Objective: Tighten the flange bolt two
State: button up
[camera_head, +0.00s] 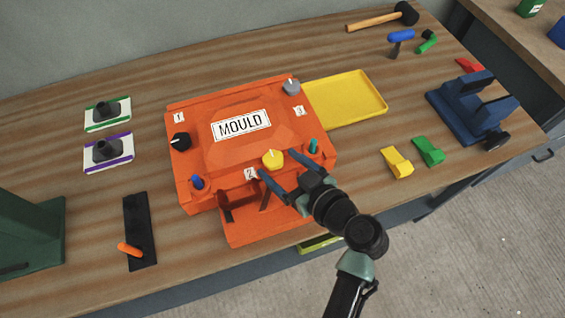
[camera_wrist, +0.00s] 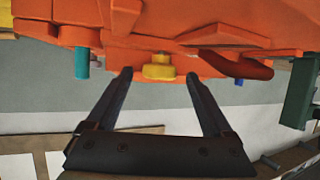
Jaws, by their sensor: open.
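The orange mould (camera_head: 190,130) sits on the workbench with a white MOULD label on top and number tags at its bolts. Flange bolt two is the yellow knob (camera_head: 272,160) with a white mark, beside the tag "2" (camera_head: 250,174) at the near edge. My gripper (camera_head: 274,164) is at the mould's near edge, its fingers open to either side of the yellow knob. In the wrist view the yellow knob (camera_wrist: 158,68) lies between and beyond the fingertips (camera_wrist: 158,73), with a gap on both sides. I cannot tell whether the fingers reach its height.
A black knob (camera_head: 180,142) is by tag 1 and a grey knob (camera_head: 291,87) by tag 3. Blue (camera_head: 197,182) and teal (camera_head: 313,147) pins stand near the corners. A yellow tray (camera_head: 345,98) lies behind right; a blue vise (camera_head: 472,105) stands right.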

grip_shut()
dwell(0.4)
jog(key=shift+s+a+m+t+h+p, duration=0.2)
jog(key=shift+m+t+h, duration=0.15)
jog(key=shift+m+h, duration=0.25)
jog(key=shift+s+a+m+t+h+p, duration=0.1)
jog(key=shift+a+m+t+h+p, duration=0.1)
jog(key=shift+m+t+h, duration=0.3)
jog(key=shift+a+r+m+h+p, duration=0.1)
jog(key=shift+a+m+h+p, duration=0.05)
jog(key=shift+m+h+p, duration=0.3)
jog(key=shift+a+r+m+h+p, duration=0.1)
jog(key=shift+m+h+p, duration=0.15)
jog(key=shift+m+h, duration=0.25)
jog(key=m+h+p, duration=0.1)
jog(key=p, duration=0.1)
jog(key=h+p, duration=0.1)
jog(key=p, duration=0.1)
jog(key=m+t+h+p, duration=0.1)
jog(key=p, duration=0.1)
jog(key=shift+a+m, duration=0.25)
jog(key=shift+m, duration=0.1)
jog(key=shift+a+f+m+h+p, duration=0.2)
jog(key=shift+m+h+p, duration=0.55)
jog(key=shift+p, duration=0.7)
